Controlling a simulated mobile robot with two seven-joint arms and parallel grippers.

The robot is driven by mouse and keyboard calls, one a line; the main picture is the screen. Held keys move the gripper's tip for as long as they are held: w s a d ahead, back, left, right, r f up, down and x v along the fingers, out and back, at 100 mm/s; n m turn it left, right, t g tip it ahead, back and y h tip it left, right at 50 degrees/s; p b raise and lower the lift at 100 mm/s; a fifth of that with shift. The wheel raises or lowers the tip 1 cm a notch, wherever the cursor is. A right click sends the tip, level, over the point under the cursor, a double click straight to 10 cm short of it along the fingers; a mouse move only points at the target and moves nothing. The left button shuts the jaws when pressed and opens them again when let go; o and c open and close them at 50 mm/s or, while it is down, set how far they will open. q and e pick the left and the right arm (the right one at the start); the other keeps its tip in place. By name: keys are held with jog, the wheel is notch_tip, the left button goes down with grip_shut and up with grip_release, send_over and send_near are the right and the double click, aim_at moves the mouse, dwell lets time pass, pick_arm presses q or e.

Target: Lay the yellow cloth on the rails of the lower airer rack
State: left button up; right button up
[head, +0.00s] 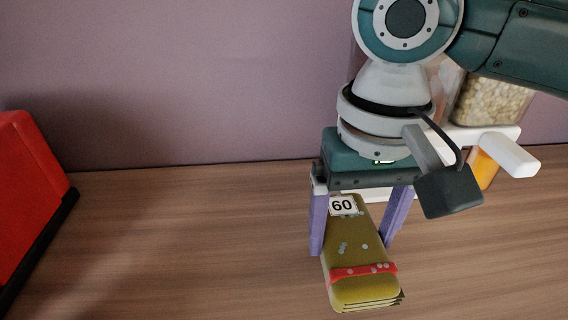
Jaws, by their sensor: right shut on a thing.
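The yellow cloth (347,268) is a folded, olive-yellow bundle with a red band across its near end, pale spots and a white "60" label at its far end. My right gripper (352,246) has its purple fingers on either side of it and is shut on it, pointing down over the wooden worktop. Whether the cloth touches the worktop is hard to tell. My left gripper is not in view. No airer rack can be made out in this view.
A red box-like object (28,195) with a dark base edge stands at the left. A clear container of pale pieces (493,100) and an orange item (484,170) are behind my right arm, by a white ledge. The wooden worktop (190,240) is clear between the red object and the cloth.

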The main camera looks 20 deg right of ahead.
aim_at(347, 250)
notch_tip(347, 250, down, 3)
jog(key=shift+r+b, duration=0.1)
jog(key=shift+b, duration=0.25)
jog(key=shift+w+f, duration=0.2)
jog(key=shift+f, duration=0.25)
jog(key=o, duration=1.2)
jog(key=shift+f, duration=0.15)
jog(key=shift+d, duration=0.1)
